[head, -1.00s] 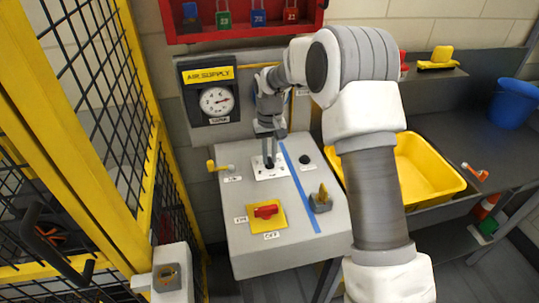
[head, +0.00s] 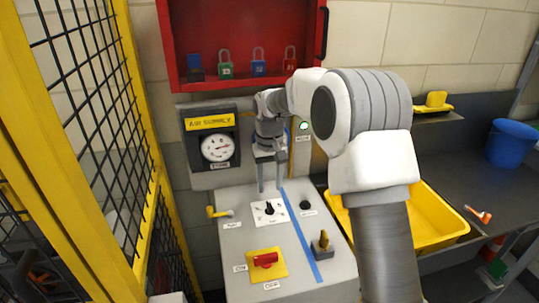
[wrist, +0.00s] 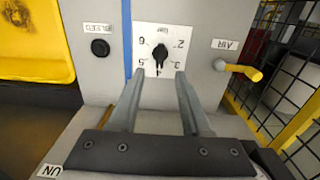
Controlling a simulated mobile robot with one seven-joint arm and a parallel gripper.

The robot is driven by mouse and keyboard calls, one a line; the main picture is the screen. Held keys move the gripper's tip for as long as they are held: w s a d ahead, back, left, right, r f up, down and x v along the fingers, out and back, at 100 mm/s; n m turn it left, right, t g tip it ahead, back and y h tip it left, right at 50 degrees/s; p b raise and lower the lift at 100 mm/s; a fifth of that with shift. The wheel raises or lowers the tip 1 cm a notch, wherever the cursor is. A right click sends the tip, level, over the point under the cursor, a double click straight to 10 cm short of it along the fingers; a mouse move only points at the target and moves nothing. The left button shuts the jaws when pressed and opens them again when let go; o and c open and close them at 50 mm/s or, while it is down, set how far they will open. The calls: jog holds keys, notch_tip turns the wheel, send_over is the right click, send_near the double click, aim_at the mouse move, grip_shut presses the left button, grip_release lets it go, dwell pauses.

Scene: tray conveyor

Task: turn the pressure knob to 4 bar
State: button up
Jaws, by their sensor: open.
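The pressure knob (head: 268,208) is a small black knob on a white dial plate (head: 279,217) on the grey panel. In the wrist view the knob (wrist: 159,55) shows upside down, with 2 and 3 on the right and 5 and 6 on the left. Its long axis runs roughly up and down in that view, one end towards the place between 3 and 5. My gripper (head: 271,191) is open and empty, its fingers apart from the knob and above it; they also show in the wrist view (wrist: 160,76).
A red switch (head: 265,259) on a yellow plate, a yellow-handled valve (head: 213,211), a black button (head: 305,205) and a brass-coloured part (head: 323,243) surround the dial. A yellow mesh fence (head: 145,200) stands left. A yellow bin (head: 425,235) is at right.

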notch_tip(320, 180, up, 11)
jog(key=shift+f, duration=0.15)
jog(key=s+d+r+t, duration=0.1)
jog(key=s+d+r, duration=0.35)
jog(key=s, duration=0.35)
jog(key=s+d+r+t, duration=0.25)
jog(key=s+r, duration=0.25)
jog(key=s, duration=0.3)
jog(key=s+d+f+m+t, duration=0.1)
jog(key=s+d+f, duration=0.1)
jog(key=s, duration=0.6)
jog(key=s+d+f+m+t, duration=0.1)
jog(key=s+d+f, duration=0.1)
jog(key=s, duration=0.6)
jog(key=shift+s+d+f, duration=0.3)
jog(key=shift+d+f, duration=0.05)
jog(key=shift+f, duration=0.35)
